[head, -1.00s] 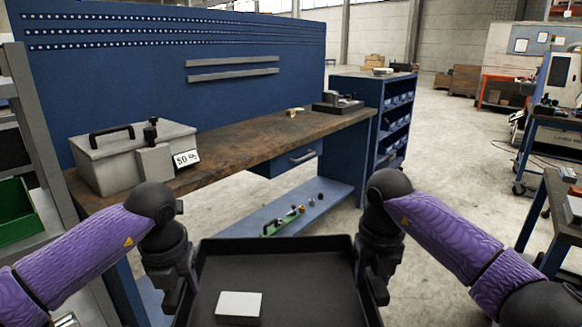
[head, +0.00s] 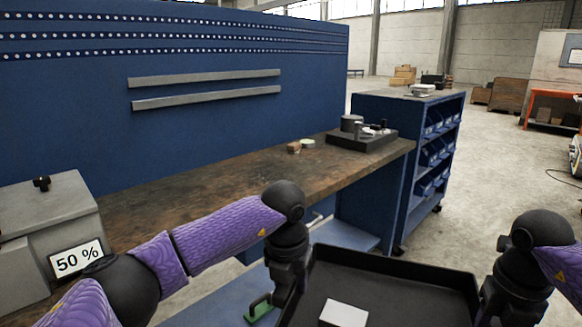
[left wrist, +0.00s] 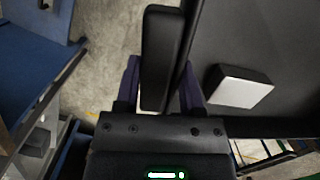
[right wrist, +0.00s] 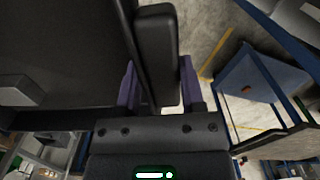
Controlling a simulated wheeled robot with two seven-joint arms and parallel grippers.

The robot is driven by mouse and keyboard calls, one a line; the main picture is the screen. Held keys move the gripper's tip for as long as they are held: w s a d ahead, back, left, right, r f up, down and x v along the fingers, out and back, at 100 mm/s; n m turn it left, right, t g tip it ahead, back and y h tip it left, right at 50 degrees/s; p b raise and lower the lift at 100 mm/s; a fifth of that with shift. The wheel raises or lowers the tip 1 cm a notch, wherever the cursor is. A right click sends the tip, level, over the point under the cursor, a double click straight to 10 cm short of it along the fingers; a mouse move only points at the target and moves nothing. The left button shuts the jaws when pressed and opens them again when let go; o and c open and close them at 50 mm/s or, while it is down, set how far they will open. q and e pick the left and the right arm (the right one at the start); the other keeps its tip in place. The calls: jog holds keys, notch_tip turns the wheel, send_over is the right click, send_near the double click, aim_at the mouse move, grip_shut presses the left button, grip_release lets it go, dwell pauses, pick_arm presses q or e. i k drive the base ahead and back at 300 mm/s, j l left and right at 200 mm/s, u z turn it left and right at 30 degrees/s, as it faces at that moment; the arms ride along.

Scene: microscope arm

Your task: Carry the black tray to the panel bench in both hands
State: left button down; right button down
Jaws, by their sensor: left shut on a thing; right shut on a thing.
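The black tray (head: 400,290) is held in front of me at the bottom of the head view, short of the bench's front edge. A small white-topped box (head: 344,313) lies in it; the box also shows in the left wrist view (left wrist: 240,88). My left gripper (left wrist: 160,85) is shut on the tray's left side handle. My right gripper (right wrist: 158,80) is shut on the right side handle. The panel bench has a worn brown top (head: 220,185) and a tall blue back panel (head: 200,110). The tray's near edge is cut off in the head view.
A grey case (head: 40,230) with a "50 %" sign (head: 76,259) stands on the bench's left end. A dark tray of parts (head: 360,138) and small items (head: 300,146) sit toward the right end. The middle top is clear. A blue bin cabinet (head: 415,150) stands beyond.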

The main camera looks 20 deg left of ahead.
aim_at(264, 179)
jog(key=i+l, duration=0.1)
jog(key=i, duration=1.85)
jog(key=i+u, duration=0.2)
jog(key=u, duration=0.15)
jog(key=i+u, duration=0.2)
jog(key=u, duration=0.2)
jog(key=i+l+u, duration=0.1)
jog(key=u, duration=0.25)
jog(key=i+u, duration=0.1)
jog(key=u, duration=1)
